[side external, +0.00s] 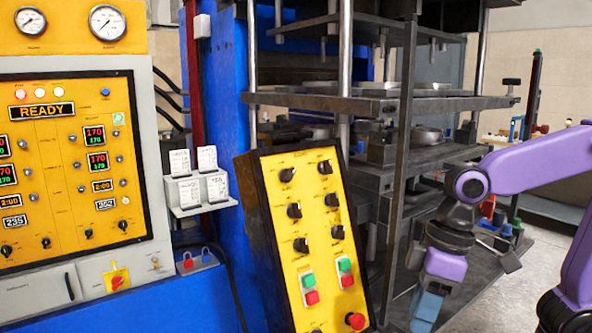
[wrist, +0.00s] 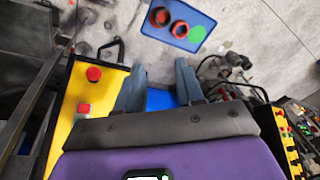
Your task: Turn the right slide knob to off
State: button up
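The yellow control box (side external: 311,190) stands tilted in the middle of the side view, with two columns of black rotary knobs. The right column has an upper knob (side external: 325,167), a middle knob (side external: 331,199) and a lower knob (side external: 337,232). Their labels are too small to read, so I cannot tell which is the right slide knob. My gripper (side external: 428,307) hangs right of the box, apart from the knobs, fingers pointing down. In the wrist view my gripper (wrist: 159,82) has its fingers spread and empty. The box's yellow face (wrist: 100,95) shows at left there; no knobs show.
Green and red buttons (side external: 346,273) and a red mushroom button (side external: 355,321) sit low on the box. The press's dark metal shelves (side external: 440,103) and a post (side external: 400,170) stand behind. A blue panel with red rings (wrist: 178,22) shows beyond the fingers in the wrist view.

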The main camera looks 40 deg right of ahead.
jog(key=w+a+r+m+t+y, duration=0.1)
jog(key=w+r+m, duration=0.2)
jog(key=w+r, duration=0.3)
jog(key=m+t+y, duration=0.2)
jog(key=m+t, duration=0.3)
jog(key=m, duration=0.5)
send_near(294, 171)
jog(key=x, duration=0.9)
grip_shut()
